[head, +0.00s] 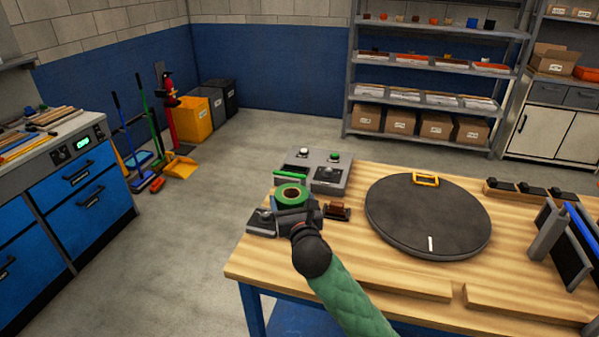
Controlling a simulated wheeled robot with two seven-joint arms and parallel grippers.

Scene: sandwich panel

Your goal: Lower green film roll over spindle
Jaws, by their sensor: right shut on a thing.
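The green film roll (281,197) shows as a green ring with a brown core and a dark centre hole, its top face toward me. My right gripper (293,208), on the arm with a green sleeve, is shut on the roll's near side. The roll is over the left end of the wooden workbench, among small grey fixtures. I cannot make out the spindle; the roll and gripper may hide it. I cannot tell how high the roll is above what lies under it. My left gripper is not in view.
A grey control box (330,158) with buttons stands just behind the roll. A grey knobbed fixture (262,223) is at its left and a brown-topped piece (339,208) at its right. A large dark disc (428,220) covers the bench middle. Wooden strips (405,283) lie along the front.

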